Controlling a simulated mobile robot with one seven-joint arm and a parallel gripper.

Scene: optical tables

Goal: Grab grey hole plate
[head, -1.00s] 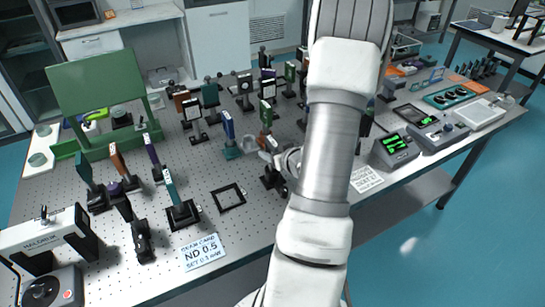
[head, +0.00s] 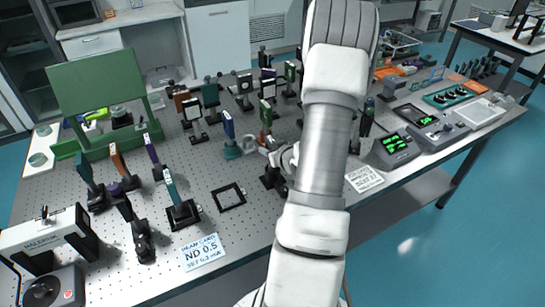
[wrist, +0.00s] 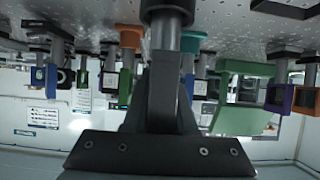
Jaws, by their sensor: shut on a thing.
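My gripper (head: 279,158) is low over the near middle of the perforated table in the head view, partly hidden by my own arm. In the wrist view my gripper (wrist: 160,128) is shut on a dark grey plate (wrist: 163,88), seen nearly edge-on. A metal post (wrist: 166,35) joins the plate to a dark round holder. In the head view a black base (head: 270,179) shows beneath the gripper. The plate's hole is not visible from these angles, and my arm hides most of the plate in the head view.
Several mounted optics stand close by, including a blue-framed one (head: 228,125) and an orange-and-green one (head: 265,112). A flat black frame (head: 229,196) lies in front. A green panel (head: 97,85) stands at left. Instruments with green displays (head: 397,148) sit at right.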

